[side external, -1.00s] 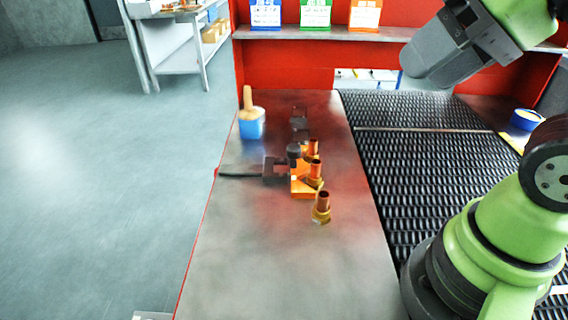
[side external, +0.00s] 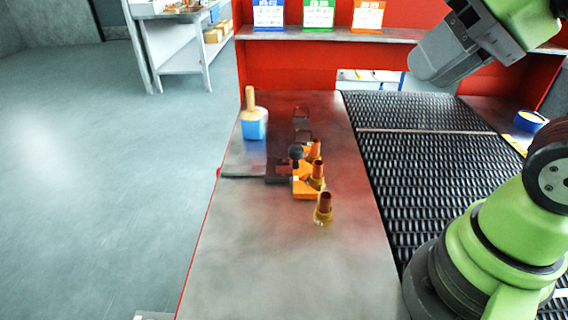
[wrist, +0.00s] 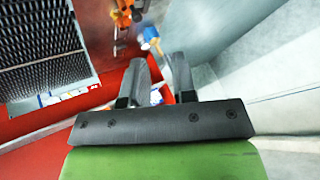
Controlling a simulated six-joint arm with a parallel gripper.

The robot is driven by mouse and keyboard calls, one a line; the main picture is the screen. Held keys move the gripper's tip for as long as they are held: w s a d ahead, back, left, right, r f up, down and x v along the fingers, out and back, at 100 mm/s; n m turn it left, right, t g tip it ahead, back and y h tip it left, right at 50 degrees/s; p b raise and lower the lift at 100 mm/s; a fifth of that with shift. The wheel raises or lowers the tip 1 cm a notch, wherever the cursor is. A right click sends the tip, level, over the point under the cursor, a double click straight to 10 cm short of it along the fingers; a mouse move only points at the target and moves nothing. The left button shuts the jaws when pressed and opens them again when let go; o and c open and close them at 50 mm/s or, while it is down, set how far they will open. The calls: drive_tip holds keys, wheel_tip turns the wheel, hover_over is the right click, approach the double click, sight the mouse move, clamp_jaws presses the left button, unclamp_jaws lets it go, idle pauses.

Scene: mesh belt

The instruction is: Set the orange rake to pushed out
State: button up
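The orange rake (side external: 306,188) lies on the grey metal table among several copper-and-brass fittings. A dark block with a round black knob (side external: 295,152) sits at its left side, and a dark bar reaches left from there. Orange parts (wrist: 126,18) show at the top of the wrist view, partly cut off. My gripper (side external: 416,76) is high above the mesh belt, well to the right of and apart from the rake. In the wrist view its two fingers (wrist: 158,62) are spread with nothing between them. The rake's exact setting is hard to tell.
A blue block with a wooden handle (side external: 253,126) stands at the table's far left. The black mesh belt (side external: 425,170) runs along the right side. A red wall with a shelf (side external: 330,35) of cards stands behind. The table's front (side external: 285,270) is clear.

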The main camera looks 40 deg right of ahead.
drive_tip(key=w+g, duration=0.1)
drive_tip(key=w, duration=0.2)
drive_tip(key=w+g+h, duration=0.1)
drive_tip(key=w, duration=0.3)
drive_tip(key=shift+w+g+h, duration=0.15)
drive_tip(key=shift+g+h, duration=0.15)
drive_tip(key=shift+g, duration=0.1)
clamp_jaws()
drive_tip(key=w+a+f+g+h, duration=0.1)
drive_tip(key=w+a+f+h, duration=0.25)
drive_tip(key=w+f, duration=0.55)
drive_tip(key=w+a+f+g+h, duration=0.1)
drive_tip(key=w+a+f+h, duration=0.25)
drive_tip(key=w+f, duration=0.55)
drive_tip(key=shift+m, duration=0.4)
drive_tip(key=x, duration=0.8)
drive_tip(key=shift+s+d+f, duration=0.15)
drive_tip(key=shift+s+d, duration=0.05)
drive_tip(key=shift+d, duration=0.15)
drive_tip(key=d, duration=0.3)
drive_tip(key=shift+s+f, duration=0.3)
drive_tip(key=shift+s, duration=0.05)
drive_tip(key=shift+s+d, duration=0.2)
drive_tip(key=shift+d, duration=0.3)
